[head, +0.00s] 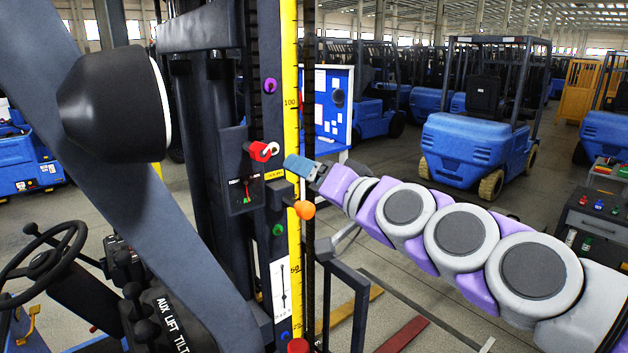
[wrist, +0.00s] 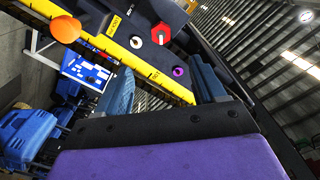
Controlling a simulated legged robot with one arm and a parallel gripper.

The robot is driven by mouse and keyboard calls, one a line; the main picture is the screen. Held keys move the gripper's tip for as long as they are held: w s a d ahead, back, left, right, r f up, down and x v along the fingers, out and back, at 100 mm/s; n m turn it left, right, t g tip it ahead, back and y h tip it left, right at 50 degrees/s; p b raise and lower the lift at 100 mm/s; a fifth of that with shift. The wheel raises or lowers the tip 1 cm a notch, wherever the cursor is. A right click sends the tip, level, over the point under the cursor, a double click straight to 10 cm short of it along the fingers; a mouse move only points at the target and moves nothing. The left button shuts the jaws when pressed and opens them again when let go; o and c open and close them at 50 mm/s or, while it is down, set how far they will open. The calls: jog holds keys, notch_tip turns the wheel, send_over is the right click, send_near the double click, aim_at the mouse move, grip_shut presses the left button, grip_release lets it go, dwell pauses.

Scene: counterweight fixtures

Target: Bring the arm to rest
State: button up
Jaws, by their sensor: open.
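My gripper (head: 299,166) is at the end of my arm, which reaches in from the right in the head view. Its blue fingers point left at the yellow scale (head: 291,100) on the dark mast. In the wrist view the two fingers of my gripper (wrist: 163,88) stand apart with nothing held between them. A red knob (head: 262,151) sits on the mast just left of the fingertips in the head view, and it also shows in the wrist view (wrist: 161,33). I cannot tell how far the fingertips are from the scale.
An orange ball (head: 305,209) sits at the scale below my gripper. A purple ring (head: 270,85) and a green knob (head: 278,230) are on the mast. A dark metal frame (head: 345,290) stands below my arm. A blue forklift (head: 478,140) stands behind on open floor.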

jog(key=shift+s+d, duration=0.15)
jog(key=shift+s, duration=0.15)
jog(key=s+a+f+n+g+h+b, duration=0.1)
jog(key=s+f+g+b, duration=0.15)
jog(key=s+f, duration=0.45)
jog(key=s+a+f+n+g+h+b, duration=0.1)
jog(key=s+a+f+n+g+b, duration=0.15)
jog(key=f, duration=0.75)
jog(key=s+a+f+n+g+h+b, duration=0.1)
jog(key=s+f+g+b, duration=0.2)
jog(key=f, duration=0.6)
jog(key=s+d+f+m+g+h+b, duration=0.1)
jog(key=s+d+f+g+h+b, duration=0.1)
jog(key=s+d+f, duration=0.4)
jog(key=s+d+f+m+g+h+b, duration=0.2)
jog(key=s+d+f+g+h, duration=0.3)
jog(key=s+f, duration=0.9)
jog(key=shift+s+d+f+g+b, duration=0.4)
jog(key=shift+s+d+g+b, duration=0.45)
jog(key=shift+s+d, duration=0.3)
